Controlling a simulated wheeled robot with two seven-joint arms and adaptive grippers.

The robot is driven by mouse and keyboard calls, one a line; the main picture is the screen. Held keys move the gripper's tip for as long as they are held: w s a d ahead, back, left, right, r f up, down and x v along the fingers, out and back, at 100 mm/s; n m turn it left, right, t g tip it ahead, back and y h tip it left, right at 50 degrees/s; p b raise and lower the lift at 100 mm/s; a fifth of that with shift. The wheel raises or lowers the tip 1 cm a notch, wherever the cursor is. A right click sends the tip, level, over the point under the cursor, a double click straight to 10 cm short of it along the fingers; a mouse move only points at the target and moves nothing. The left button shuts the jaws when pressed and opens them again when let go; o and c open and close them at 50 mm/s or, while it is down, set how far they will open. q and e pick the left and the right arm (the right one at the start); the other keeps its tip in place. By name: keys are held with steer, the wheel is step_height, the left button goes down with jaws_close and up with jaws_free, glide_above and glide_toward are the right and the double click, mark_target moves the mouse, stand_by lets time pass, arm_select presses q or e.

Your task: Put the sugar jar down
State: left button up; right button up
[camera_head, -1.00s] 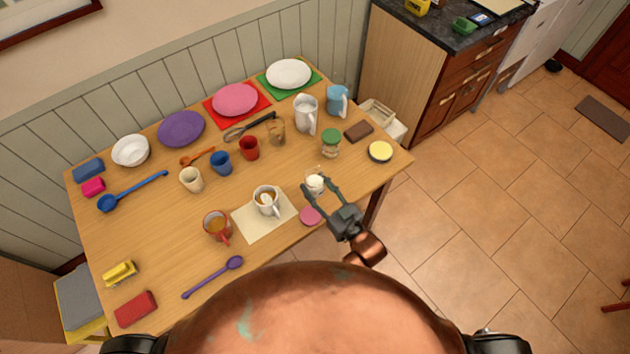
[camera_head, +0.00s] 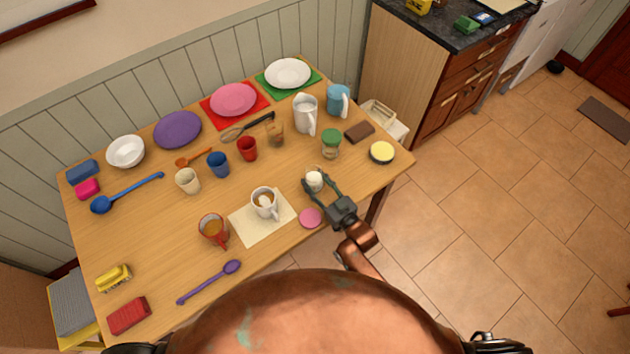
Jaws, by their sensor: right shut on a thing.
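The sugar jar (camera_head: 314,181) is a small glass jar with white contents, near the right part of the table's front side. My right gripper (camera_head: 319,184) is shut on it, one finger on each side, coming in from the front right. The jar looks upright and low over the tabletop; I cannot tell whether its base touches the wood. A round pink lid (camera_head: 311,218) lies on the table just in front of the jar. My left gripper is not in view.
Behind the jar stands a green-lidded jar (camera_head: 331,143); a yellow-topped round tin (camera_head: 382,152) is to the right. The wooden table (camera_head: 150,235) has bare patches between.

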steer(key=shift+r, duration=0.15)
steer(key=o, duration=1.3)
steer(key=shift+f, duration=0.2)
steer(key=shift+r, duration=0.2)
steer(key=p+v, duration=0.1)
steer(key=v, duration=1.1)
